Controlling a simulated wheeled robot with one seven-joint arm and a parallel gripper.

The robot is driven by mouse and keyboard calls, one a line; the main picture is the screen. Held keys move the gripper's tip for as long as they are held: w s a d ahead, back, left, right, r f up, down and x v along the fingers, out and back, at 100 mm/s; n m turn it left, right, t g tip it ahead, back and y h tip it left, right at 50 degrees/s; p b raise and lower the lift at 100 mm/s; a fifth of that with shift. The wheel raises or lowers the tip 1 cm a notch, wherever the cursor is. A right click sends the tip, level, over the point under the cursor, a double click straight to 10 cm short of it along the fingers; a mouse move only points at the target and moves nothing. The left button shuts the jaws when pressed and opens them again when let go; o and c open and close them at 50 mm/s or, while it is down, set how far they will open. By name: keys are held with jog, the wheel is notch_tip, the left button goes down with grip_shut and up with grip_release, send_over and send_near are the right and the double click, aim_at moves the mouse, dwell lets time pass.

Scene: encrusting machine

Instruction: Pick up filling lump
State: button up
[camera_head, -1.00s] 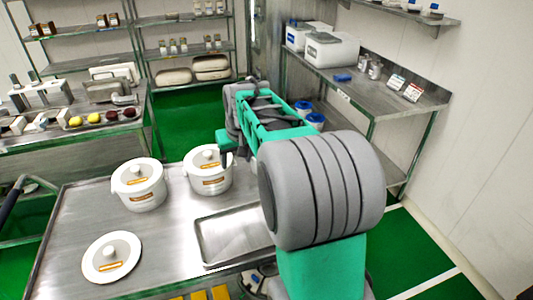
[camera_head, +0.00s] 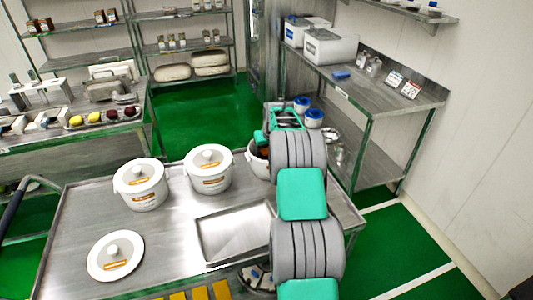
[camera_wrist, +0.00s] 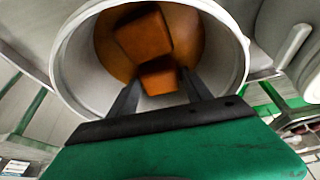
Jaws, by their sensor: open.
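An open white pot (camera_head: 254,163) stands at the back right of the steel table, partly hidden behind my arm. In the wrist view I look into this pot (camera_wrist: 75,75). Orange-brown filling (camera_wrist: 103,40) lines its inside. A larger block-shaped filling lump (camera_wrist: 143,36) and a smaller one (camera_wrist: 160,76) show in it. My gripper (camera_wrist: 160,82) is open, with its dark fingers reaching in over the rim. The smaller lump appears between the fingertips; I cannot tell whether they touch it.
Two lidded white pots (camera_head: 141,184) (camera_head: 208,170) stand left of the open pot. A loose white lid (camera_head: 116,256) lies at the table's front left. An empty metal tray (camera_head: 235,234) lies in front of the pots. A steel shelf unit (camera_head: 375,95) stands at the right.

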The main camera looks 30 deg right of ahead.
jog(key=shift+c, duration=0.5)
jog(key=c, duration=1)
jog(key=shift+c, duration=0.5)
jog(key=shift+r, duration=0.2)
